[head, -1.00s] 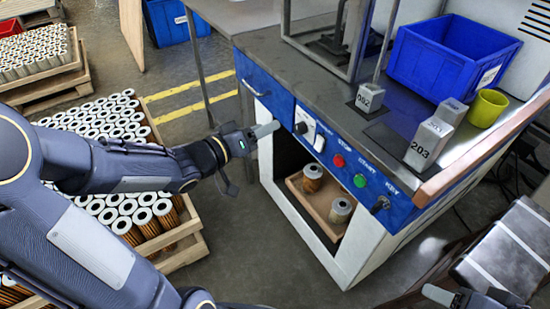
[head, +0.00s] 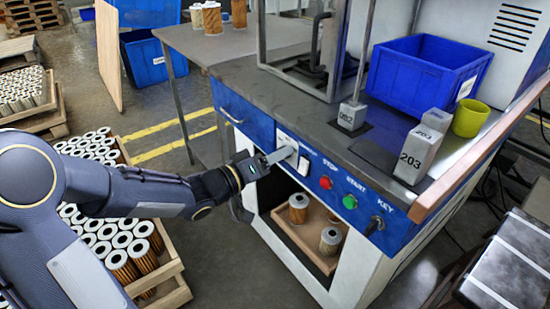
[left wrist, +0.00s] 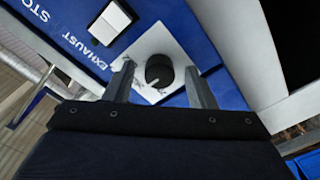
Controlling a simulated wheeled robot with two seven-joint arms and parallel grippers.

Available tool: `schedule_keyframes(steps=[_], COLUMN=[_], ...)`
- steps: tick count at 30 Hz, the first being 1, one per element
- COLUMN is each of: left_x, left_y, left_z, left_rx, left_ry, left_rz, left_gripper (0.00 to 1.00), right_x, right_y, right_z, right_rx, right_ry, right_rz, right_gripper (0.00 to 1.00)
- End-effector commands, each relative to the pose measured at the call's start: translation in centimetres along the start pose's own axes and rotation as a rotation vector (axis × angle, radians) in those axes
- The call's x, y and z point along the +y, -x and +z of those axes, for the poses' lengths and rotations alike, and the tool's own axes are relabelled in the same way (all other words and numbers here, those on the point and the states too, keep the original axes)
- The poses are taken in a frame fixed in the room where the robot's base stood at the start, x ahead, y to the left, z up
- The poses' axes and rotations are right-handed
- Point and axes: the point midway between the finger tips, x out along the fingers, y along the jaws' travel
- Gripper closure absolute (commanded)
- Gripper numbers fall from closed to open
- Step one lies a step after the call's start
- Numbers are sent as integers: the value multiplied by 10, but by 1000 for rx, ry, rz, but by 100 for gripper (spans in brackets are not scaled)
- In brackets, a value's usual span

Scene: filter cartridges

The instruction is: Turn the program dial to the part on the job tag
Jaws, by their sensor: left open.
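The program dial (left wrist: 158,71) is a dark round knob with a pale pointer mark, on a white plate beside the EXHAUST switch. My left gripper (left wrist: 160,78) is open, with one finger on each side of the dial; I cannot tell whether they touch it. In the head view my left gripper (head: 279,156) is at the white plate (head: 288,141) on the blue panel and hides the dial. Marked blocks stand on the bench top, one reading 203 (head: 417,153) and one that seems to read 062 (head: 352,115). I cannot tell which thing is the job tag.
The panel also carries a white switch (head: 303,166), a red STOP button (head: 326,182), a green START button (head: 350,201) and a key (head: 375,226). A blue bin (head: 425,72) and a yellow-green cup (head: 478,112) stand on the bench. Filters sit in a tray below.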

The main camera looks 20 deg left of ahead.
Motion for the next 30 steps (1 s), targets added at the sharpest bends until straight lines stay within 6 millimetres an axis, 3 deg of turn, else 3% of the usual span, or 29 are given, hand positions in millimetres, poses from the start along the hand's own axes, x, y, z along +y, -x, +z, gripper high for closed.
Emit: schedule_keyframes(steps=[4, 14, 23, 30], left_x=[0, 0, 0, -1], left_y=[0, 0, 0, 0], left_z=[0, 0, 0, 1], left_rx=[0, 0, 1, 4], left_ry=[0, -1, -37, -171], left_rz=[0, 0, 1, 5], left_gripper=[51, 94, 94, 94], right_x=[0, 0, 1, 4], right_y=[0, 0, -2, -8], right_z=[0, 0, 1, 4], right_rx=[0, 0, 0, 0], right_ry=[0, 0, 0, 0], right_rz=[0, 0, 0, 0], right_gripper=[42, 42, 42, 42])
